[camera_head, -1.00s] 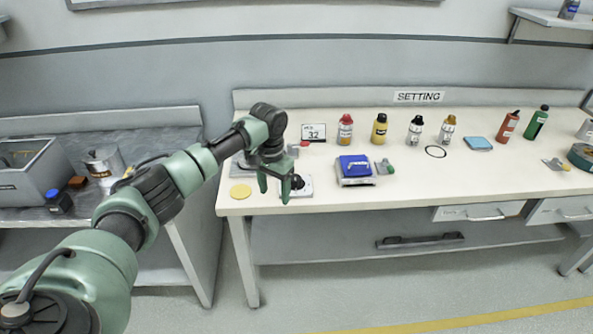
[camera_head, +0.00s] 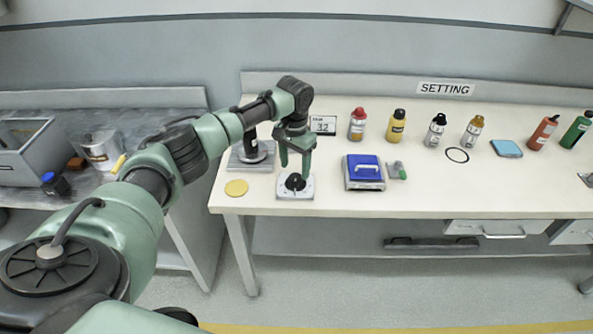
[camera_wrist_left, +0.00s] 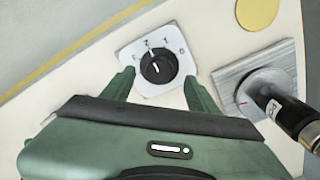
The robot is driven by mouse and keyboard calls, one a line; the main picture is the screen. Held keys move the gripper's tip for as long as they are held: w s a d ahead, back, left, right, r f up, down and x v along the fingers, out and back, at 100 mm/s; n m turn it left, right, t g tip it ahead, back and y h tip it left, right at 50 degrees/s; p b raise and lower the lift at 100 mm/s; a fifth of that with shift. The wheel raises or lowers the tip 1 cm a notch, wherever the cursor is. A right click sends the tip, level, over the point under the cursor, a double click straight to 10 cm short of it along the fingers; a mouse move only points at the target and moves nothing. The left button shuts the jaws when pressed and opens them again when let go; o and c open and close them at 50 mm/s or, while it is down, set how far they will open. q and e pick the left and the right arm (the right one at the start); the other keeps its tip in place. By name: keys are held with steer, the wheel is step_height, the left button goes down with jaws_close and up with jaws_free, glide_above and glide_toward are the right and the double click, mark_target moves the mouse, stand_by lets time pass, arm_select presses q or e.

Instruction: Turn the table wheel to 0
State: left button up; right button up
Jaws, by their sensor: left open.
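The table wheel is a small black knob (camera_head: 293,184) on a white square plate (camera_head: 295,195) near the table's front left edge. In the left wrist view the knob (camera_wrist_left: 157,67) shows a white pointer line, and the plate (camera_wrist_left: 178,42) has small marks too small to read. My left gripper (camera_head: 295,168) is open and points down at the knob, partly covering it. In the wrist view its fingertips (camera_wrist_left: 158,82) lie to either side of the knob; I cannot tell whether they touch it. A small sign (camera_head: 323,125) behind reads 32. My right gripper is not in view.
A grey stand with a black cylinder (camera_head: 251,148) is just left of the gripper. A yellow disc (camera_head: 236,188) lies at the front left. A blue-topped box (camera_head: 363,170) stands to the right of the plate. Several bottles line the back, such as a red one (camera_head: 357,124).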

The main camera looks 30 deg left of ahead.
mark_target(296, 176)
arm_select(q)
step_height(296, 176, down, 3)
steer(key=shift+w+r, duration=0.1)
steer(key=shift+r, duration=0.05)
steer(key=shift+w+f, duration=0.1)
steer(key=shift+f, duration=0.45)
jaws_close()
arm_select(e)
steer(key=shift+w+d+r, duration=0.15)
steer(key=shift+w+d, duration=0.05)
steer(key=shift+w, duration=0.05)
